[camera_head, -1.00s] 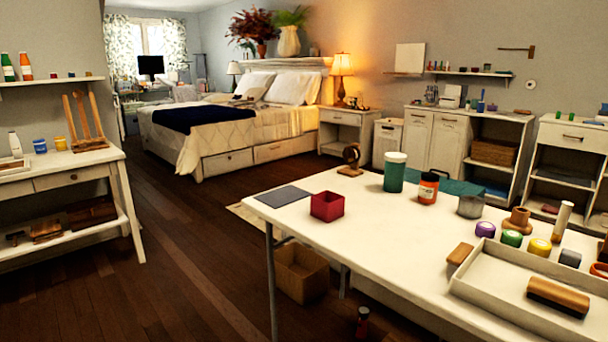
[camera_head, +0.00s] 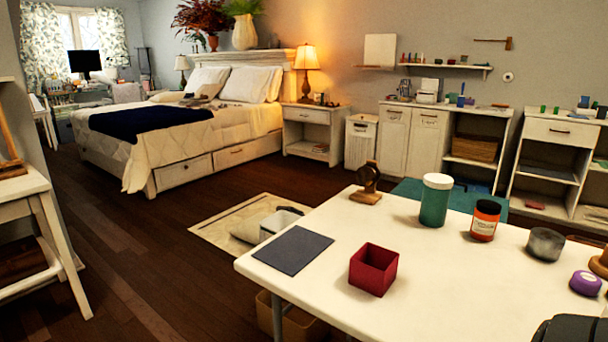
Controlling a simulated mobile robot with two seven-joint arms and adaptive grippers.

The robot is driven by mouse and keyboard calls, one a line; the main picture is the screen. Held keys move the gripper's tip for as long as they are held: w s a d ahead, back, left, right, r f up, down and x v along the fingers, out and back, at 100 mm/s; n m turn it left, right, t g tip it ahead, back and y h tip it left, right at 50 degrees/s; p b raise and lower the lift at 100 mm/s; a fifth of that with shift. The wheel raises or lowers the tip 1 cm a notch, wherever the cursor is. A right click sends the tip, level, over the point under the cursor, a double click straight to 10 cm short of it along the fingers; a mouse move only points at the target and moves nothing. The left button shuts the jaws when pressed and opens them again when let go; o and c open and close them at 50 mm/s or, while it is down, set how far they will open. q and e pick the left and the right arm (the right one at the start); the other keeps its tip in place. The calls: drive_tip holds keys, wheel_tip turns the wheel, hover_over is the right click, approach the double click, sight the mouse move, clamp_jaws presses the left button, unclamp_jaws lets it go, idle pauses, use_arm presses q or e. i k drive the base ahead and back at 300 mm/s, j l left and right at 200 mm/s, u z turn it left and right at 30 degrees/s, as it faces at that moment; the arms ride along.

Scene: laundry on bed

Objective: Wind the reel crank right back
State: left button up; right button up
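A small round dark reel-like thing on a wooden base (camera_head: 367,184) stands upright at the far left part of the white table. It looks like the reel, but its crank is too small to make out. A black rounded part (camera_head: 574,330) at the bottom right corner looks like part of my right gripper. Its fingers are cut off by the frame edge, and it is well apart from the reel. My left gripper is not in view.
The white table (camera_head: 440,290) holds a dark flat mat (camera_head: 293,250), a red open box (camera_head: 373,269), a green jar (camera_head: 435,200), an orange jar (camera_head: 484,220), a grey cup (camera_head: 545,244) and a purple lid (camera_head: 585,283).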

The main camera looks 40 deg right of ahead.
sight(367, 175)
drive_tip(key=i+j+z, duration=0.1)
drive_tip(key=i+z, duration=0.2)
drive_tip(key=i+j+z, duration=0.3)
drive_tip(key=i, duration=0.2)
drive_tip(key=i+j+z, duration=0.5)
drive_tip(key=z, duration=0.2)
drive_tip(key=i+j+z, duration=0.15)
drive_tip(key=z, duration=0.25)
drive_tip(key=i+j+z, duration=0.1)
drive_tip(key=j+z, duration=0.3)
